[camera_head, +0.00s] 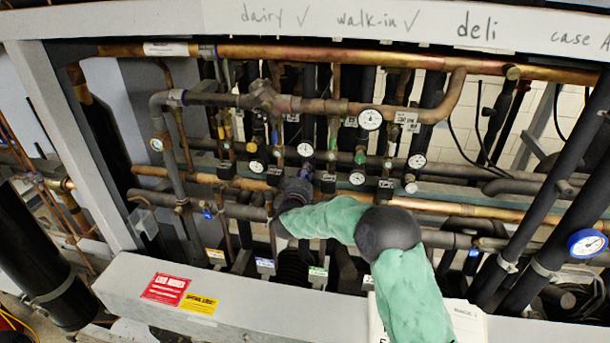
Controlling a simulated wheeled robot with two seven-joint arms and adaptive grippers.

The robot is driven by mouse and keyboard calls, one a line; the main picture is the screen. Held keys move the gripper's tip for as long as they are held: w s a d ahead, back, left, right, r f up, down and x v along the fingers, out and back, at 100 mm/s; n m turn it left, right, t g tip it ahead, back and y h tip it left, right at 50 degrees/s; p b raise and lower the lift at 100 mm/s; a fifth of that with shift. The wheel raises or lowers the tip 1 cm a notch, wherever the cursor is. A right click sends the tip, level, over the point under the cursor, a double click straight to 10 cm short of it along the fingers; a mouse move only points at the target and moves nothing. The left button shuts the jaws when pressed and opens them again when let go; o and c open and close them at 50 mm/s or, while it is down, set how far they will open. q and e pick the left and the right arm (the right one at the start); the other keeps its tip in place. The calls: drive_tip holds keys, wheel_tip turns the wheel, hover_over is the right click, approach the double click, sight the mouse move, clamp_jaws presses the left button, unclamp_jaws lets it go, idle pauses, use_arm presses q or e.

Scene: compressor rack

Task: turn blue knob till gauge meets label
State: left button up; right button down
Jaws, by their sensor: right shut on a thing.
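My right arm, in a green sleeve, comes up from the bottom right. Its dark right gripper (298,184) reaches into the pipes at the middle and is shut on a small knob there. The gripper hides most of this knob, so its blue colour barely shows. A round white gauge (305,150) sits just above the gripper, and another gauge (356,178) is to its right. Their needles are too small to read. Small white labels (405,117) hang beside several gauges; I cannot tell which one is meant. My left gripper is not in view.
A grey beam (240,300) with red and yellow stickers (166,289) crosses the front. Copper and dark pipes crowd the rack around my gripper. A blue-rimmed gauge (587,243) is at the far right. Another blue valve handle (207,213) is left of the gripper.

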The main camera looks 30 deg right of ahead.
drive_tip(key=shift+r, duration=0.15)
drive_tip(key=m+b, duration=0.3)
drive_tip(key=b, duration=0.1)
drive_tip(key=m+b, duration=0.3)
drive_tip(key=shift+r, duration=0.1)
drive_tip(key=shift+d+r+m+b, duration=0.1)
drive_tip(key=shift+m+b, duration=0.35)
drive_tip(key=shift+m, duration=0.05)
drive_tip(key=shift+r, duration=0.1)
drive_tip(key=c, duration=0.9)
unclamp_jaws()
drive_tip(key=shift+f, duration=0.2)
drive_tip(key=shift+f, duration=0.1)
